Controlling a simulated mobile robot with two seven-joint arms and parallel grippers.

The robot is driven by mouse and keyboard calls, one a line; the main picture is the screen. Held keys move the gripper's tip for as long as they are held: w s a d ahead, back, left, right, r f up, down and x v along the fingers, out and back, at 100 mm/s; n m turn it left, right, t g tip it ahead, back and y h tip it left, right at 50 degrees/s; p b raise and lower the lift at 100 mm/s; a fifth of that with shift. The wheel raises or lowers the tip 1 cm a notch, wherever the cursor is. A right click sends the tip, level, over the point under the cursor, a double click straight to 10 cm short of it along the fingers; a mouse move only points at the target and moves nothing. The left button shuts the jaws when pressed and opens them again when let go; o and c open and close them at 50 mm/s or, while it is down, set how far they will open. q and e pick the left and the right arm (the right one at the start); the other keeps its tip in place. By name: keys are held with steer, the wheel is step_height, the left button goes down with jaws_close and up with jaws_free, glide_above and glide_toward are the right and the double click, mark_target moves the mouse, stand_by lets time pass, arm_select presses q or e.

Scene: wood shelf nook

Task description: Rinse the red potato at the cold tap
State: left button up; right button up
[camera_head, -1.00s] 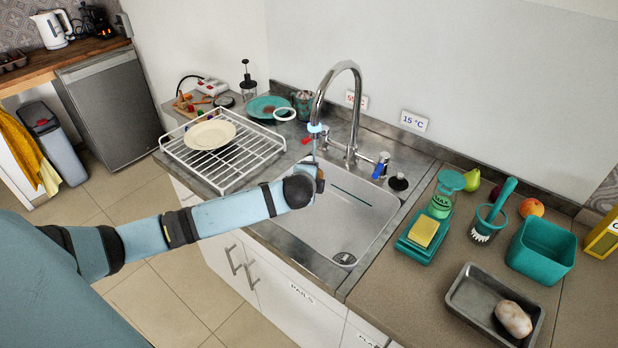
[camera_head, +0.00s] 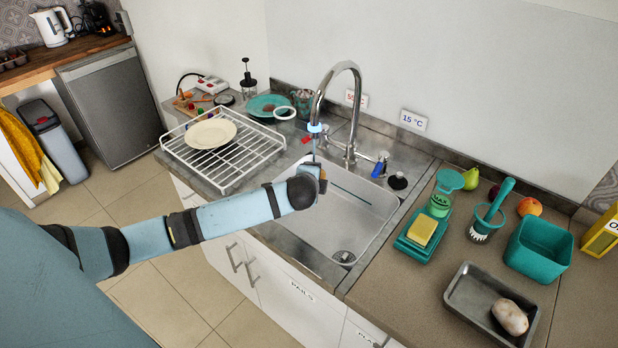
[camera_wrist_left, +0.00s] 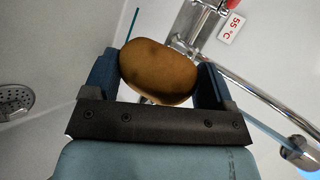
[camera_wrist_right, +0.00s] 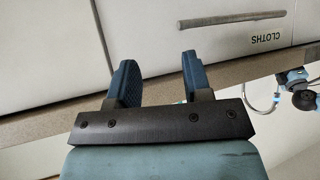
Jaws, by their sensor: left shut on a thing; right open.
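My left gripper (camera_head: 319,174) is over the sink (camera_head: 345,228), below the spout of the tall tap (camera_head: 340,68). In the left wrist view, my left gripper (camera_wrist_left: 160,72) is shut on a brown potato (camera_wrist_left: 160,73), held between both fingers. A thin bluish line, apparently water, runs from the spout's blue-lit tip down to the gripper. The blue cold handle (camera_head: 381,160) is right of the tap, near the 15 °C sign (camera_head: 413,121); the red handle (camera_head: 306,140) is left. My right gripper (camera_wrist_right: 158,65) is open and empty, facing cabinet fronts.
A dish rack (camera_head: 225,165) with a plate stands left of the sink. On the right counter are a sponge (camera_head: 423,231) on a teal holder, a brush (camera_head: 490,210), a teal tub (camera_head: 540,250) and a metal tray (camera_head: 468,300) with a pale potato (camera_head: 510,317).

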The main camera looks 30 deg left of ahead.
arm_select(q)
steer(key=s+d+p, duration=0.2)
steer(key=s+p, duration=0.1)
steer(key=s, duration=0.4)
steer(key=shift+s+d+p, duration=0.2)
steer(key=shift+d+p, duration=0.1)
steer(key=shift+p, duration=0.1)
steer(key=shift+r, duration=0.1)
stand_by(1.1)
steer(key=p+v, duration=0.6)
steer(key=shift+r, duration=0.3)
steer(key=shift+a, duration=0.2)
